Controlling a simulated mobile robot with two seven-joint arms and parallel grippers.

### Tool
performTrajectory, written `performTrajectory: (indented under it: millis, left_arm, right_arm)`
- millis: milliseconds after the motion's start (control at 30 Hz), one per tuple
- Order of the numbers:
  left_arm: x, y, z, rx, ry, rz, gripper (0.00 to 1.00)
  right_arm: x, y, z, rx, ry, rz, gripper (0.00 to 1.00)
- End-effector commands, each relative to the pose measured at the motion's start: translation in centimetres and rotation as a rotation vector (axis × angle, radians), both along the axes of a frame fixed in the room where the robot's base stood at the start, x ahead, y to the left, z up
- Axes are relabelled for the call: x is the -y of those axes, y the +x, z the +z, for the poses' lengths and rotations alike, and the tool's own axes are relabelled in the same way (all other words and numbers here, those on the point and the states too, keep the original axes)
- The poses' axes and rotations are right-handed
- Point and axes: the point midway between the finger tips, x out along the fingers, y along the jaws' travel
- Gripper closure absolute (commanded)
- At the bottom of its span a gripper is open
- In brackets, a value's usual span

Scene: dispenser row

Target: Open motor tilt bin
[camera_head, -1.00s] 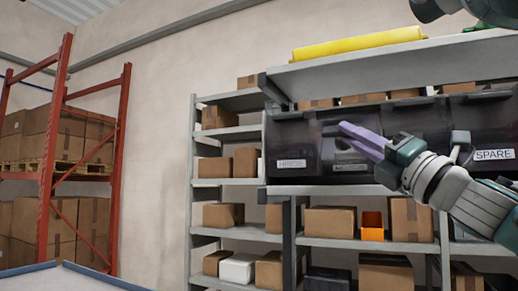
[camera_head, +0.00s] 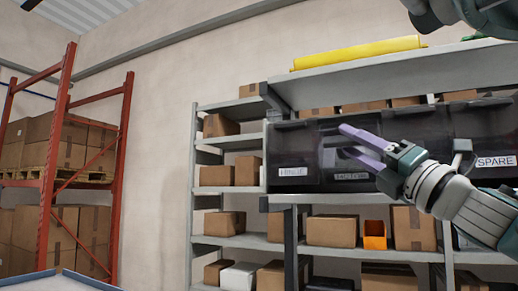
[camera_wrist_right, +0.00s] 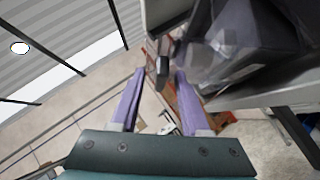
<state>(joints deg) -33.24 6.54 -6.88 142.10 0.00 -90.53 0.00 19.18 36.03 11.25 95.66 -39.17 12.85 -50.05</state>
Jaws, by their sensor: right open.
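A dark, see-through bin (camera_head: 331,158) sits in the row between the bin labelled HINGE and the one labelled SPARE. Its own label (camera_head: 352,176) is too blurred to read surely. My right gripper (camera_head: 345,142) is in front of this bin, its two purple fingers apart and pointing left across it. In the right wrist view the open fingers (camera_wrist_right: 155,85) have a dark handle-like piece (camera_wrist_right: 163,68) between or just beyond their tips. A dark translucent bin front (camera_wrist_right: 235,45) is close by at upper right. Contact cannot be told. My left gripper is out of view.
The HINGE bin (camera_head: 292,150) is to the left and the SPARE bin (camera_head: 485,130) to the right. Grey shelves (camera_head: 350,250) with cardboard boxes and an orange bin (camera_head: 375,235) lie below. A yellow roll (camera_head: 358,52) lies on top. A red rack (camera_head: 118,150) stands far left.

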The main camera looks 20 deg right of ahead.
Motion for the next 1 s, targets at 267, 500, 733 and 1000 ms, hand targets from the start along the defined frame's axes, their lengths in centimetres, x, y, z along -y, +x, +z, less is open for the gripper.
performTrajectory:
  millis: [267, 500, 733, 1000]
  left_arm:
    - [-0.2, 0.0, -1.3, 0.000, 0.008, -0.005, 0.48]
    - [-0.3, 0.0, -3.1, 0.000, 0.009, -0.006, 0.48]
    - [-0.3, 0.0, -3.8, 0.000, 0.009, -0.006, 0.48]
    - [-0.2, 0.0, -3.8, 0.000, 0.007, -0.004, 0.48]
  right_arm:
    - [0.3, -2.1, -1.8, -0.002, -0.002, -0.002, 0.54]
    - [0.8, -5.8, -4.4, -0.004, 0.000, 0.000, 0.54]
    - [1.1, -8.0, -5.4, -0.001, 0.002, 0.001, 0.54]
    - [1.2, -8.3, -5.4, 0.000, 0.000, 0.000, 0.54]
